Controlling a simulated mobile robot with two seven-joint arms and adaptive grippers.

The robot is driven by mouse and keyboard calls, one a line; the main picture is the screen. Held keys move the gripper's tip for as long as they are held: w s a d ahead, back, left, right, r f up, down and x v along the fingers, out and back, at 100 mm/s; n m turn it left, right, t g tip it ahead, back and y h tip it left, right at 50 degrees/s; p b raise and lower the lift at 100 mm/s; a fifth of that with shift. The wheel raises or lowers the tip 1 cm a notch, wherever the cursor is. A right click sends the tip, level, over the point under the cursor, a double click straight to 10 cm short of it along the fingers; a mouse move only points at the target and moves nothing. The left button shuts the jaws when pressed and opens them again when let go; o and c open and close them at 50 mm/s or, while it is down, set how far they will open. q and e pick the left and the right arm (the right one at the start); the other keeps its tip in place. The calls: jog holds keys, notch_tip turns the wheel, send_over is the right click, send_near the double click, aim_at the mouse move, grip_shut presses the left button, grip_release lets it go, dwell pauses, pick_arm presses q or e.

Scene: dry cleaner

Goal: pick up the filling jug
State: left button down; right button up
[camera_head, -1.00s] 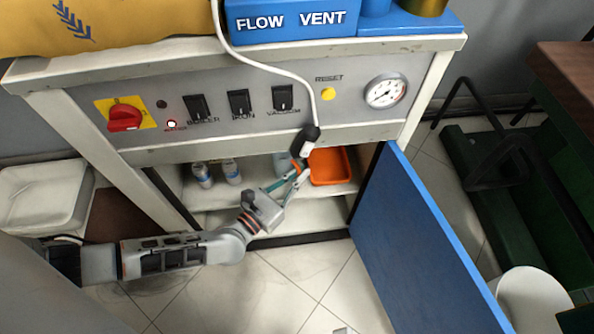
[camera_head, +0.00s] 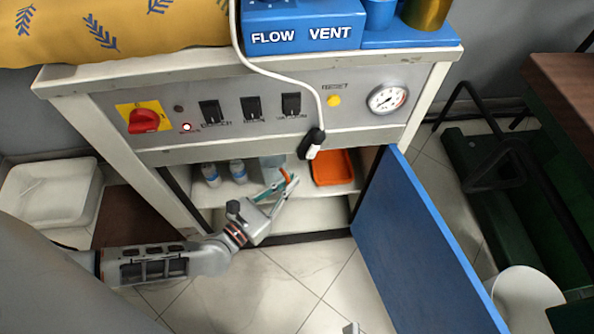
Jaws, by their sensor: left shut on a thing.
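The filling jug (camera_head: 271,166) looks like a pale grey-green vessel inside the open cabinet, between the small bottles and the orange tray. My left gripper (camera_head: 285,186) reaches in at the cabinet's front and is shut on the jug, near an orange part. The fingers hide part of the jug, and I cannot tell whether its base touches the shelf. Only a small grey tip, perhaps of my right gripper (camera_head: 350,328), shows at the bottom edge.
Two small bottles (camera_head: 238,171) stand left of the jug, and an orange tray (camera_head: 332,167) lies right of it. A blue door (camera_head: 420,245) stands open at the right. A white cable with a dark switch (camera_head: 312,143) hangs over the opening.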

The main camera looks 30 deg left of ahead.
pick_arm(q)
jog(key=b+v, duration=0.2)
jog(key=v, duration=2.3)
jog(key=shift+s, duration=0.3)
pick_arm(e)
jog(key=shift+s+a+m+t, duration=0.15)
jog(key=shift+a+m, duration=0.35)
jog(key=shift+m, duration=0.35)
jog(key=shift+s+a+m+t, duration=0.15)
jog(key=shift+a+m, duration=0.3)
jog(key=shift+m, duration=0.4)
